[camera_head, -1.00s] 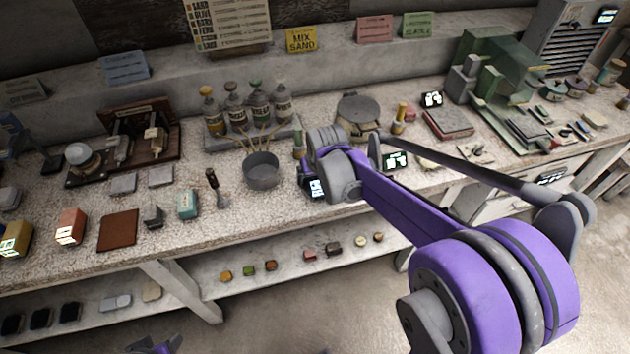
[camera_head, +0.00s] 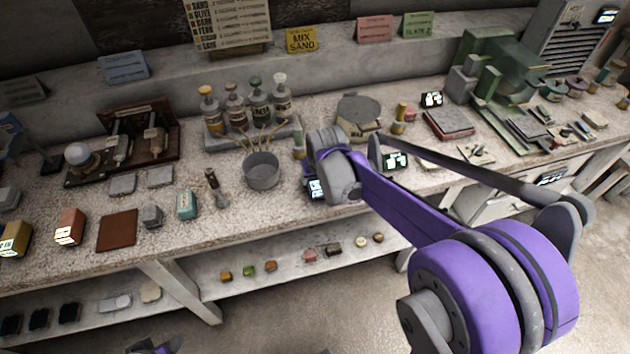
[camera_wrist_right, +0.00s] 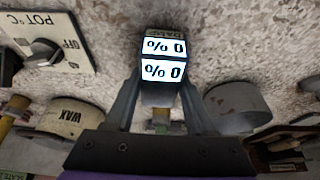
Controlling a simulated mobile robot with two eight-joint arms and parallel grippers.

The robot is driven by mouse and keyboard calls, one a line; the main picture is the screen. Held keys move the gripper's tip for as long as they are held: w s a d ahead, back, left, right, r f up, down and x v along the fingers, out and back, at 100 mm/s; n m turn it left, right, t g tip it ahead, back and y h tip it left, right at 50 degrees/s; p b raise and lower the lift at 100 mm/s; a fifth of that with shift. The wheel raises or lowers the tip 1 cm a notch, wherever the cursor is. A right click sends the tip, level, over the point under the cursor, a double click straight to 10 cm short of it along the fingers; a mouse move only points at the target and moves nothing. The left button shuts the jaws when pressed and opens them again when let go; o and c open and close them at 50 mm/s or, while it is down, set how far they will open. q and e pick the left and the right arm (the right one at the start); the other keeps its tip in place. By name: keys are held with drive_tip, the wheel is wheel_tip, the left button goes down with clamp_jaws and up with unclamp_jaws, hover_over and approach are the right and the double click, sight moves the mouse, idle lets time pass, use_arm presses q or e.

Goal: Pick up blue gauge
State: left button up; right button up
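A small gauge with a lit face (camera_head: 315,188) stands on the bench's front part, just below and left of my right wrist in the head view. In the right wrist view the gauge (camera_wrist_right: 163,72) shows two bright "0 %" readouts, and its body looks dark; I cannot make out a blue colour. My right gripper (camera_wrist_right: 161,85) has one finger on each side of the gauge. Whether the fingers touch it or leave a thin gap cannot be told. In the head view my wrist hides the fingers. Only a bit of my left arm shows at the bottom edge; its gripper is out of view.
A grey pot (camera_head: 262,171) with sticks stands left of my right wrist. A second lit gauge (camera_head: 396,161) is to its right. A wax tin (camera_wrist_right: 78,118) and a dial panel (camera_wrist_right: 45,42) are close to the gripper. Small blocks (camera_head: 270,266) lie on the lower shelf.

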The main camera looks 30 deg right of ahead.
clamp_jaws()
wheel_tip(320, 180, up, 10)
drive_tip(key=shift+r+p, duration=0.25)
drive_tip(key=shift+p, duration=0.35)
drive_tip(key=shift+o, duration=1)
unclamp_jaws()
drive_tip(key=c, duration=0.7)
